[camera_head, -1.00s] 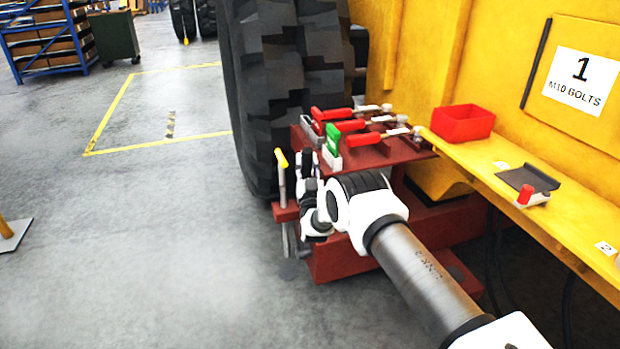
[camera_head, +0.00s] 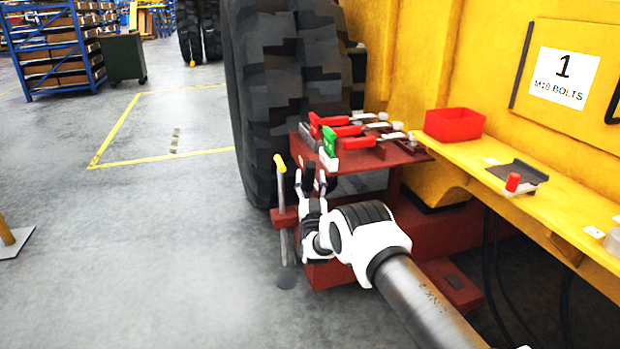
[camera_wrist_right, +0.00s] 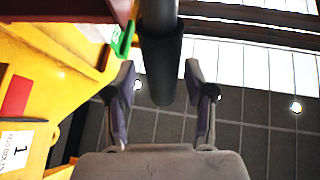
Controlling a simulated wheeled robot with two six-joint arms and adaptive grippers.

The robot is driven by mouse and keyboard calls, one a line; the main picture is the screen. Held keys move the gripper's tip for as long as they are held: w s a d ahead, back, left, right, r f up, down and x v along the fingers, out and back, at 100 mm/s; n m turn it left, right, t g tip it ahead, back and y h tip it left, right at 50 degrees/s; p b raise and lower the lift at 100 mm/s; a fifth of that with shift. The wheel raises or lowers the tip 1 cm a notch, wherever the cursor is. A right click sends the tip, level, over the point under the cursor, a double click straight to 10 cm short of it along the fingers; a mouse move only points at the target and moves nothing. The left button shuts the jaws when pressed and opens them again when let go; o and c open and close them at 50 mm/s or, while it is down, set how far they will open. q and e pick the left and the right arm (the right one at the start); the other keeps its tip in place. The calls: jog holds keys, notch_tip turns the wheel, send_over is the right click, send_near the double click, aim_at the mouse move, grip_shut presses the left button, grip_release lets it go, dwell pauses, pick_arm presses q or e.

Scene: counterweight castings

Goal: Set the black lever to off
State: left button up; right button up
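The black lever (camera_wrist_right: 160,60) shows in the right wrist view as a thick dark cylinder coming down from the top edge. Its free end lies between the two fingers of my right gripper (camera_wrist_right: 157,85), with a gap visible on each side. In the head view my right gripper (camera_head: 315,182) is at the near left edge of the red stand, beside the yellow-tipped lever (camera_head: 281,180). There I cannot clearly separate the black lever from the dark fingers. My left gripper is not in view.
A big tyre (camera_head: 290,90) stands behind. A red bin (camera_head: 454,124) is on the yellow ledge (camera_head: 560,195).

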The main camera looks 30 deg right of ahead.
jog(key=shift+r, duration=0.15)
jog(key=v, duration=1.2)
